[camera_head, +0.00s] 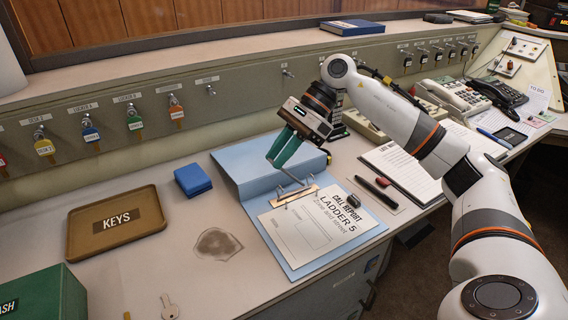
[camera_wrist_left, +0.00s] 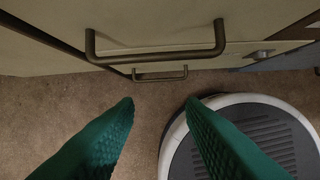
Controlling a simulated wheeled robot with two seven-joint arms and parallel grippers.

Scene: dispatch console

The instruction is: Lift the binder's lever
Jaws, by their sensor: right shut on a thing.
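The light blue binder (camera_head: 235,158) lies open on the desk, with a printed page reading "CALL REPORT LADDER 5" (camera_head: 318,222) on its right half. The metal ring mechanism (camera_head: 296,195) sits near the fold. My right gripper (camera_head: 275,165), with green fingers, reaches down over the mechanism and is shut on the binder's lever, which its fingers largely hide. How far the lever is raised is hard to tell. My left gripper (camera_wrist_left: 160,103) is open and empty in the left wrist view, above the floor by drawer handles; it is not in the head view.
Left of the binder are a blue box (camera_head: 192,180), a brown KEYS tray (camera_head: 115,222) and a green box (camera_head: 42,295). A clipboard (camera_head: 400,170), a black pen (camera_head: 379,193) and telephones (camera_head: 452,97) stand right. Keys hang along the back panel. A drawer handle (camera_wrist_left: 155,55) is near my left gripper.

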